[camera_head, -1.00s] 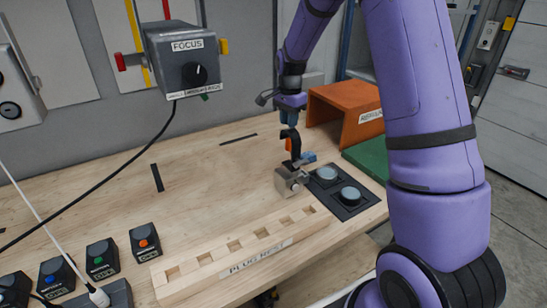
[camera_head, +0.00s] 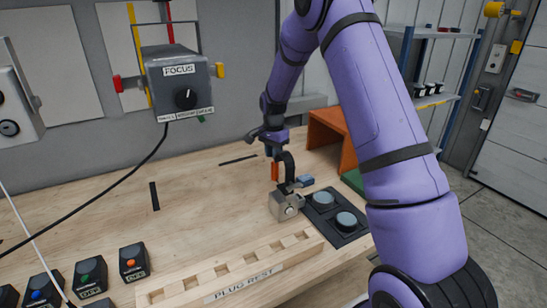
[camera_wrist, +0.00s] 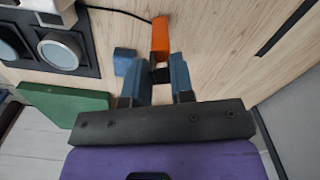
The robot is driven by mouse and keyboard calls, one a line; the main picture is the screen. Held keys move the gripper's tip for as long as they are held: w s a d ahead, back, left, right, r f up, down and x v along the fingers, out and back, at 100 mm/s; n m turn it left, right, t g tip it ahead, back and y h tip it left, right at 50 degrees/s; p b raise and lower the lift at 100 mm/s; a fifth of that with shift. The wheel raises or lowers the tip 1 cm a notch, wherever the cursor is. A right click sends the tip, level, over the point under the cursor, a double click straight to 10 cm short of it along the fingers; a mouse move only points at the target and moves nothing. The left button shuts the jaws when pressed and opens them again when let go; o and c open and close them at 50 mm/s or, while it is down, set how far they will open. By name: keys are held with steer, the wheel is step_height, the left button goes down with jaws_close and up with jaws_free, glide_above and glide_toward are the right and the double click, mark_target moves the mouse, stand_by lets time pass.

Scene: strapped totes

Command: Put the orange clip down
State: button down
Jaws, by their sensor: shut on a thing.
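The orange clip (camera_head: 275,171) shows at my gripper (camera_head: 283,180) in the head view, above the wooden workbench. In the wrist view the orange clip (camera_wrist: 160,38) projects beyond the blue fingertips of my gripper (camera_wrist: 161,76), with a dark part between them. The fingers are shut on it. A grey metal block (camera_head: 287,206) stands just below my gripper in the head view. A small blue piece (camera_head: 305,181) is beside the gripper's right side. I cannot tell whether the clip touches the block or bench.
A black plate with two round grey pads (camera_head: 335,214) lies right of the block. The wooden plug rest (camera_head: 215,292) is in front. An orange open box (camera_head: 328,130) and green pad (camera_head: 353,181) are behind right. The bench's left middle is clear apart from black strips and a cable.

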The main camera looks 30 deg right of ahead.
steer(key=shift+f, duration=0.8)
steer(key=c, duration=1)
jaws_free()
steer(key=shift+f, duration=0.1)
